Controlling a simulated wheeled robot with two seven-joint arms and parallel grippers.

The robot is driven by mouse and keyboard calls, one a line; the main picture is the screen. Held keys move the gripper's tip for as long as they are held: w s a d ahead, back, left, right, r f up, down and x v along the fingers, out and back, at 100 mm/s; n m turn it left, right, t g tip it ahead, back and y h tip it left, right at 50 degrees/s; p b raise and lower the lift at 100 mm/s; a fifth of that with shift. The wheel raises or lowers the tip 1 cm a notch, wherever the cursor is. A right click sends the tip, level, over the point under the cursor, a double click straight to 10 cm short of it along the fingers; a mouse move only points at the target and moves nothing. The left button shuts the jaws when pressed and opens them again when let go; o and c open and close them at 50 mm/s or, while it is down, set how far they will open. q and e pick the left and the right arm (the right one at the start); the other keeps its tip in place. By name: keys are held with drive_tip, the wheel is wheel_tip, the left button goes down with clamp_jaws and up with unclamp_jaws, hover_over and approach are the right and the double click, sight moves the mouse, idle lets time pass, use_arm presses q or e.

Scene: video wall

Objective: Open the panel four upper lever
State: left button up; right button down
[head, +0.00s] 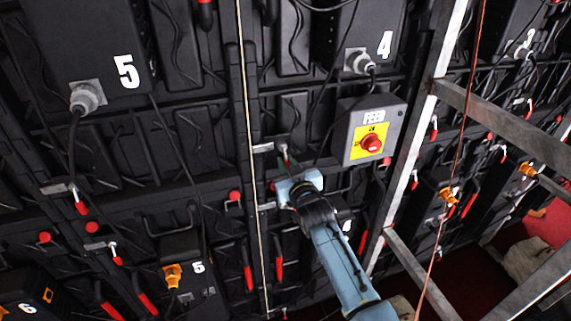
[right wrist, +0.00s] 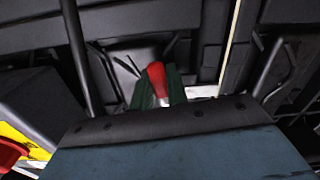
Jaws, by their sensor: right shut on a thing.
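The lever (head: 284,152) has a pale metal base and a red grip, and sits on the black wall left of the grey FEED box. In the right wrist view its red grip (right wrist: 156,77) shows between two dark green fingers. My right gripper (head: 287,167) reaches up from below and is shut on this lever. The gripper body hides part of the lever. Panel four (head: 345,25) carries a white 4 at the upper right of the head view. My left gripper is not in view.
A grey FEED box (head: 374,130) with a red knob (head: 372,143) on a yellow plate stands out close to the right of my gripper. A metal frame post (head: 420,110) rises farther right. A thin pale cable (head: 249,130) hangs to the left. Several other red levers dot the wall.

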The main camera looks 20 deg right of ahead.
drive_tip(key=d+n, duration=0.1)
drive_tip(key=n, duration=0.2)
drive_tip(key=d+r+n+p, duration=0.1)
drive_tip(key=n, duration=0.2)
drive_tip(key=d+n, duration=0.1)
drive_tip(key=n, duration=0.2)
drive_tip(key=shift+r+p, duration=0.3)
drive_tip(key=shift+r, duration=0.05)
drive_tip(key=n, duration=0.1)
drive_tip(key=r+n, duration=0.1)
drive_tip(key=n, duration=0.2)
drive_tip(key=shift+w+d+r+p, duration=0.1)
drive_tip(key=shift+d+r+p, duration=0.2)
drive_tip(key=shift+p, duration=0.1)
drive_tip(key=shift+r+n+p, duration=0.15)
drive_tip(key=shift+r+n, duration=0.05)
drive_tip(key=shift+n, duration=0.65)
drive_tip(key=shift+r+n+p, duration=0.15)
drive_tip(key=shift+r+n, duration=0.05)
drive_tip(key=shift+n, duration=0.65)
drive_tip(key=c, duration=1.4)
unclamp_jaws()
drive_tip(key=shift+r, duration=0.1)
drive_tip(key=s, duration=1.3)
drive_tip(key=shift+s+d, duration=0.25)
drive_tip(key=shift+d, duration=0.05)
